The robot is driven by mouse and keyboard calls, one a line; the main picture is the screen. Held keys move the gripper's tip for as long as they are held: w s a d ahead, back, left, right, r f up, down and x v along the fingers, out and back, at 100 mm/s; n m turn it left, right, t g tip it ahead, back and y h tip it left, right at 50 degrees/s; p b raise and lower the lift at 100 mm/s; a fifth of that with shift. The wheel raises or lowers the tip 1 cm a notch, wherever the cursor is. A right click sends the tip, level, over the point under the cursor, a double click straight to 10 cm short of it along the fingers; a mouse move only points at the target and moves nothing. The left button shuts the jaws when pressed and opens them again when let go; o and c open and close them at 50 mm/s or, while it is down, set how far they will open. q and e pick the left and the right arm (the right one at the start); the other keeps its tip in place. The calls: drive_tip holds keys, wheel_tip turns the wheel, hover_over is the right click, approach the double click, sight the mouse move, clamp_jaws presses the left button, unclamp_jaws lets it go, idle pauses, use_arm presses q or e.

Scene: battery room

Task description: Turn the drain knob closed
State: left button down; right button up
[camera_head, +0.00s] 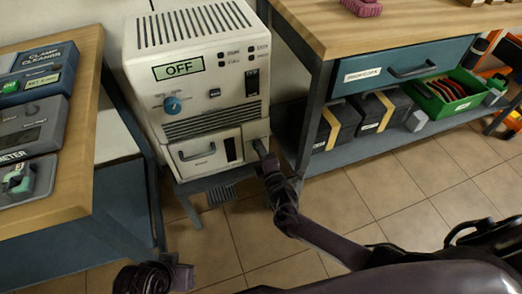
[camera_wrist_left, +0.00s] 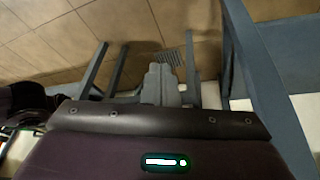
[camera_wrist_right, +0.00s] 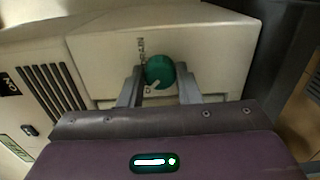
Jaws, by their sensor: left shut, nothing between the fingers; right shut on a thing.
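In the head view, my right gripper (camera_head: 260,148) is at the lower right side of the machine (camera_head: 220,45), and the knob is hidden there. My left gripper (camera_head: 182,276) is low at the bottom left. Its fingers (camera_wrist_left: 163,80) are shut and empty in the left wrist view.
The machine has an OFF display (camera_head: 178,68), a blue knob (camera_head: 172,105) and a front drawer (camera_head: 203,153). A wooden bench (camera_head: 85,110) stands at left. A workbench (camera_head: 400,30) stands at right with black boxes and a green bin (camera_head: 430,103) below. Tiled floor is clear in front.

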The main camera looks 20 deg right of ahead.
drive_tip(key=o, duration=1)
use_arm(q)
drive_tip(key=shift+s+a+r+g+y+p, duration=0.2)
drive_tip(key=shift+s+a+g+p, duration=0.15)
drive_tip(key=shift+a+p, duration=0.25)
drive_tip(key=shift+s+a+r+g+y+p, duration=0.2)
drive_tip(key=shift+a+g+p, duration=0.2)
drive_tip(key=shift+a, duration=0.2)
use_arm(e)
drive_tip(key=s, duration=0.7)
drive_tip(key=shift+s+d, duration=0.15)
drive_tip(key=shift+s, duration=0.25)
